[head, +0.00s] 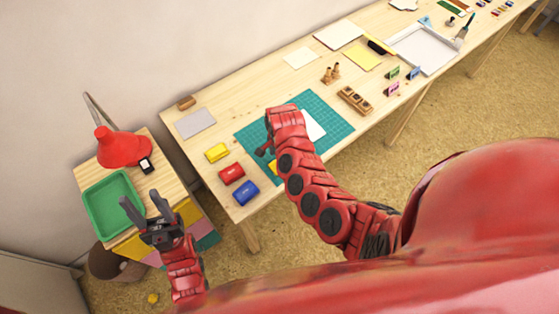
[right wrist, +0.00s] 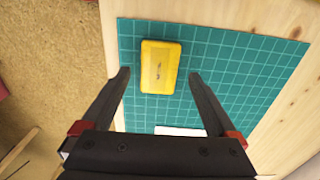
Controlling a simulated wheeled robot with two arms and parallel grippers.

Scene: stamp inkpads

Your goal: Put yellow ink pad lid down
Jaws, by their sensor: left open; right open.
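A yellow piece with dark lettering on top lies on the green cutting mat; in the right wrist view the yellow lettered piece (right wrist: 160,66) is whole, and in the head view only a corner (head: 273,167) shows beside my right arm. A second yellow ink pad (head: 217,153) lies on the table left of the mat. I cannot tell which one is the lid alone. My right gripper (right wrist: 158,75) is open and empty over the mat, with its fingers on either side of the lettered piece and apart from it. My left gripper (head: 140,200) is open and empty near the green tray.
A red ink pad (head: 231,174) and a blue ink pad (head: 246,193) lie near the table's front edge. A white card (head: 312,126) lies on the green mat (head: 325,108). A wooden stamp holder (head: 355,100) stands right of it. The green tray (head: 88,205) and red lamp (head: 122,148) are on the side table.

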